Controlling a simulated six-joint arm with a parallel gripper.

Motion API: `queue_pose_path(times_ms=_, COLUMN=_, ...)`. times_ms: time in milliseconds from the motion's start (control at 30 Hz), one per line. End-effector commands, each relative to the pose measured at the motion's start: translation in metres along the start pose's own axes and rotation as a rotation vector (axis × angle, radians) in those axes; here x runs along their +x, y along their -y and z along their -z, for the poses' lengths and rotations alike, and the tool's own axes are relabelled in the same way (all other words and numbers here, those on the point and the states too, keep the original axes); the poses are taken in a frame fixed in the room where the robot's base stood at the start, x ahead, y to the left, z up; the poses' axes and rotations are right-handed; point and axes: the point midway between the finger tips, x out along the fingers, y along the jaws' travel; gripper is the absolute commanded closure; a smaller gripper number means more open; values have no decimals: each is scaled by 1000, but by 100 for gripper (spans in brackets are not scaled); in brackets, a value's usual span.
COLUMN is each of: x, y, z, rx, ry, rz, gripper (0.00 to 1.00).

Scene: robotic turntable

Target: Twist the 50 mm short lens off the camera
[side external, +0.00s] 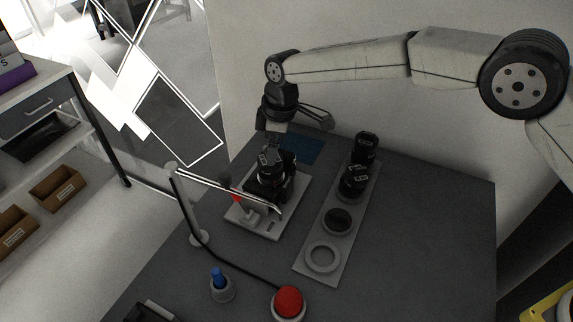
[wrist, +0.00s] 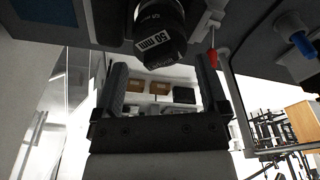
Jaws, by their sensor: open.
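The 50 mm lens (wrist: 160,32) is black with a white "50 mm" label and sits at the top centre of the wrist view. In the side view the lens (side external: 270,161) stands upright on the black camera (side external: 266,188), which is fixed on a light grey base plate (side external: 296,200). My gripper (wrist: 162,62) is open, with one finger on each side of the lens's near end and visible gaps to both. In the side view my gripper (side external: 272,143) is just above the lens. The camera body is mostly hidden in the wrist view.
A grey lens rack (side external: 307,271) right of the camera holds two black lenses (side external: 365,146) at its far end and round seats nearer. A thin metal bar (side external: 225,190) crosses close to the camera. A red button (side external: 288,301) and blue-topped object (side external: 219,282) stand in front.

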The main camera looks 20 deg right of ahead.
Motion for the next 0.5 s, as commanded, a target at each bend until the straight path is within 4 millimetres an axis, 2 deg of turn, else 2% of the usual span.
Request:
queue_pose_path(times_ms=300, x=38, y=1, z=0, rx=0, ry=2, rz=2, gripper=7)
queue_pose_path(times_ms=500, x=54, y=0, z=0, rx=0, ry=0, rz=0, gripper=7)
